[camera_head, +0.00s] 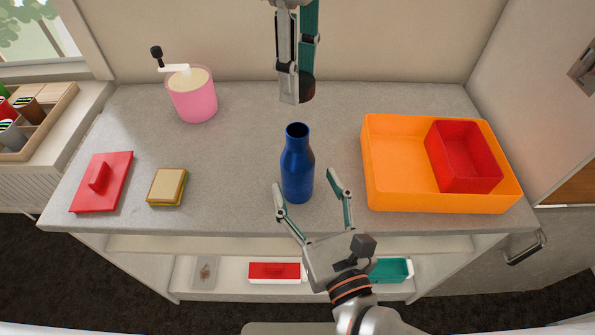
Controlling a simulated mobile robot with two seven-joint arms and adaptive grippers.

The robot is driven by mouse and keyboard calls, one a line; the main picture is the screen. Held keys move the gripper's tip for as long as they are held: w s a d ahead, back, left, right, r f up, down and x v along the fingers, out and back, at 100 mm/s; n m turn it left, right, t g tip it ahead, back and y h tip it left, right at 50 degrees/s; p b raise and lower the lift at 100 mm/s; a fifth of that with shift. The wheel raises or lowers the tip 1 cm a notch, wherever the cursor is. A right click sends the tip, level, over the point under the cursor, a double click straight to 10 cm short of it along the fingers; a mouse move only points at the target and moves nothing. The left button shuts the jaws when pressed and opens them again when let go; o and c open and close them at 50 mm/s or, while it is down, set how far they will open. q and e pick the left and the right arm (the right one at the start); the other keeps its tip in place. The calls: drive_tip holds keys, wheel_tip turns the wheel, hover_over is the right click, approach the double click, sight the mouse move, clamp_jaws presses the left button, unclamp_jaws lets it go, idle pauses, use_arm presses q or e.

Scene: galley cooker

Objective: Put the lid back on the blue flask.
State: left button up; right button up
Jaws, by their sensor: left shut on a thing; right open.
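The blue flask (297,172) stands upright on the grey counter, with its neck open at the top. My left gripper (299,90) comes down from the top of the picture, above and behind the flask. The lid is apart from the flask. My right gripper (306,181) is open at the near side of the flask, with one finger to each side of its lower body. I cannot tell whether the fingers touch it.
An orange tray (378,188) holding a red box (463,160) stands on the right. A pink pot (193,100) with a white-and-black handle is at the back left. The counter between sandwich and flask is clear.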

drive_tip(key=shift+x, duration=2.75)
drive_tip(key=c, duration=1.7)
use_arm(q)
hover_over(298, 130)
drive_tip(key=shift+f, duration=2.5)
drive_tip(key=shift+f, duration=0.15)
drive_tip(key=shift+f, duration=0.75)
drive_tip(key=shift+f, duration=0.6)
use_arm(e)
clamp_jaws()
